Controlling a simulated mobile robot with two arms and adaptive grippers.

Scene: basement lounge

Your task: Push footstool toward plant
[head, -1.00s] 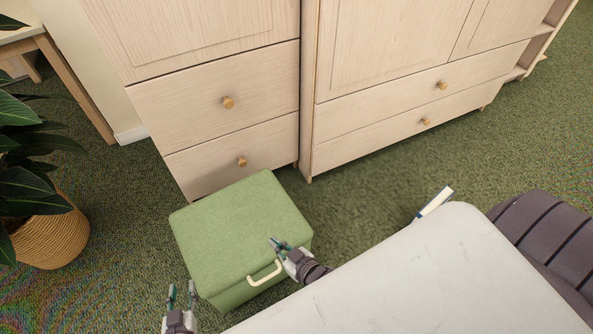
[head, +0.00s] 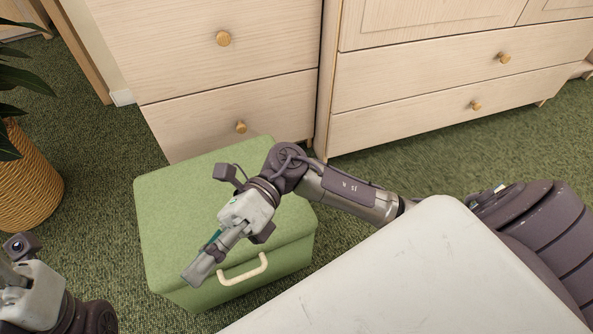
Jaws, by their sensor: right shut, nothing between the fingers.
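The green footstool (head: 172,215) stands on the carpet in the middle of the head view, with a cream handle (head: 244,270) on its near side. The potted plant (head: 28,178), in a woven basket, is at the left edge, with carpet between it and the footstool. My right gripper (head: 192,277) is shut and empty, over the front part of the footstool's top, left of the handle. Whether it touches the stool I cannot tell. My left gripper (head: 8,270) is at the lower left edge, left of the footstool; its fingertips are cut off by the frame.
Pale wooden cabinets with drawers (head: 235,105) stand right behind the footstool. Green carpet (head: 95,200) is clear between footstool and plant.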

